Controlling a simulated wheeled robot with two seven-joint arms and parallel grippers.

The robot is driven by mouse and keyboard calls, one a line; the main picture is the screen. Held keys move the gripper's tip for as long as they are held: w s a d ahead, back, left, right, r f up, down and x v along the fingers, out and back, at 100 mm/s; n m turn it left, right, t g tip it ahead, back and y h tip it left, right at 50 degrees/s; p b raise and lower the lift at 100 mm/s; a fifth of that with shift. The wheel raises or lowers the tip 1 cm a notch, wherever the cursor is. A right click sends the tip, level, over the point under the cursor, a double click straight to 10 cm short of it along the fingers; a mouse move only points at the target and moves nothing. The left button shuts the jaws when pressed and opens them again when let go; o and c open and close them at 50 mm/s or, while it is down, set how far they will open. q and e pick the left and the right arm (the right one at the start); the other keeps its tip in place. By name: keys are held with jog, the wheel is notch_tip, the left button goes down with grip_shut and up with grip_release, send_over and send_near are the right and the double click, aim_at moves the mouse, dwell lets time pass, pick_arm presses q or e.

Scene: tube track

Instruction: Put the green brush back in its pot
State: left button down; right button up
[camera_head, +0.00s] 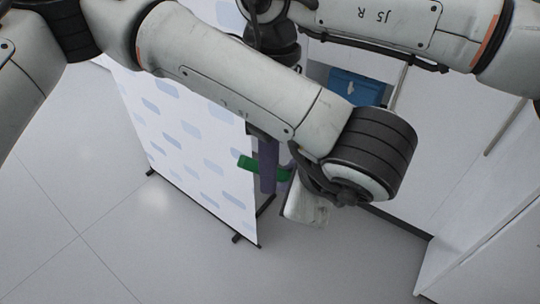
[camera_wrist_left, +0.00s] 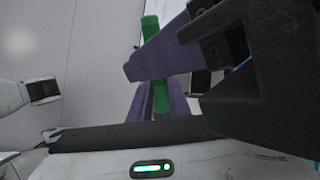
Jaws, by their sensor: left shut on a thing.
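My left gripper (camera_head: 268,168) has purple fingers and points down near the middle of the head view. It is shut on the green brush (camera_head: 249,163), which sticks out on both sides of the fingers and lies roughly level. In the left wrist view the brush (camera_wrist_left: 152,38) passes between the purple fingers of my left gripper (camera_wrist_left: 158,80). Part of the brush is hidden behind the fingers. The pot cannot be made out in either view. My right arm crosses the top right of the head view, and its gripper is not visible.
A white panel with blue dashes (camera_head: 190,140) stands on dark feet just left of my left gripper. A blue bin (camera_head: 355,88) is at the back. White cabinet-like walls (camera_head: 490,240) stand at the right. The grey floor (camera_head: 60,220) at the left is clear.

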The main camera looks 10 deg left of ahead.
jog(key=shift+s, duration=0.1)
grip_shut()
pick_arm(q)
jog(key=c, duration=1.7)
grip_release()
jog(key=shift+o, duration=0.6)
